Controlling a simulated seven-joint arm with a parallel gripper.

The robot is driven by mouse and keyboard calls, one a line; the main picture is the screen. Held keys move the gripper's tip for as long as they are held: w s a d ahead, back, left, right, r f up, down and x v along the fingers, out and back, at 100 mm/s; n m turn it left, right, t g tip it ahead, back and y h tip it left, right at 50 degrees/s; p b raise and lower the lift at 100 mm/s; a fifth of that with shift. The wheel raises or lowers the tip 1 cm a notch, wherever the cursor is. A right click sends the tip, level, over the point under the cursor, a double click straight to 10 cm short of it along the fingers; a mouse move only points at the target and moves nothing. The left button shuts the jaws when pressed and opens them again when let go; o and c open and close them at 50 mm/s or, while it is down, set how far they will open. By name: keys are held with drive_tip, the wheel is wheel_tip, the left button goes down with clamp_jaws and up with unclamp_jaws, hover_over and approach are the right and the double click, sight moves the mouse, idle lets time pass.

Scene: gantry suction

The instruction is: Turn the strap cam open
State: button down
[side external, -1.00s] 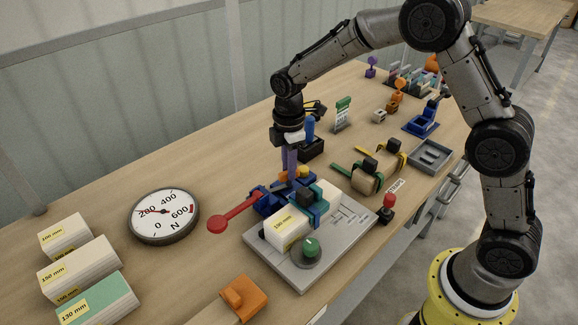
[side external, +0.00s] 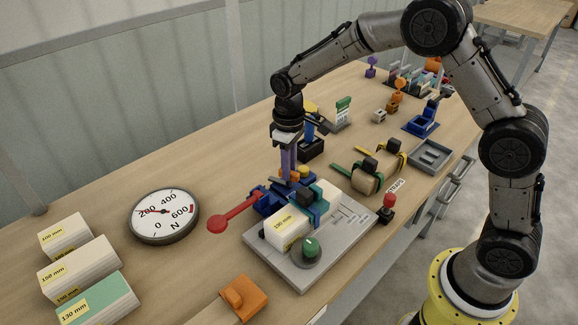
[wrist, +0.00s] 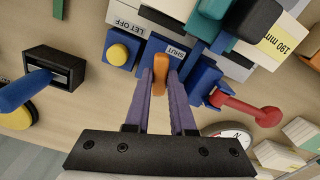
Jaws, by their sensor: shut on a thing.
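The strap cam's orange lever (wrist: 160,75) stands on a blue base, in the wrist view near a label reading SHUT (wrist: 175,52). My gripper (side external: 291,178) has long purple fingers, shut on the orange lever with one finger on each side of it. In the side view the lever is mostly hidden by the fingers. The blue cam base (side external: 268,201) sits at the back edge of the grey plate (side external: 345,238). A teal strap (side external: 318,203) runs over a white block marked 190 mm (side external: 289,231).
A red-knobbed lever (side external: 217,224) reaches left from the blue base. A yellow button (wrist: 118,54) sits by a LET OFF label. A dial gauge (side external: 163,215) lies left. A black box (side external: 311,149) and a blue handle (wrist: 22,92) are close to my gripper.

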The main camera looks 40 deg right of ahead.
drive_tip(key=shift+r+m, duration=0.1)
drive_tip(key=shift+m, duration=1.6)
drive_tip(key=c, duration=0.8)
unclamp_jaws()
drive_tip(key=shift+o, duration=0.2)
wheel_tip(320, 180, up, 14)
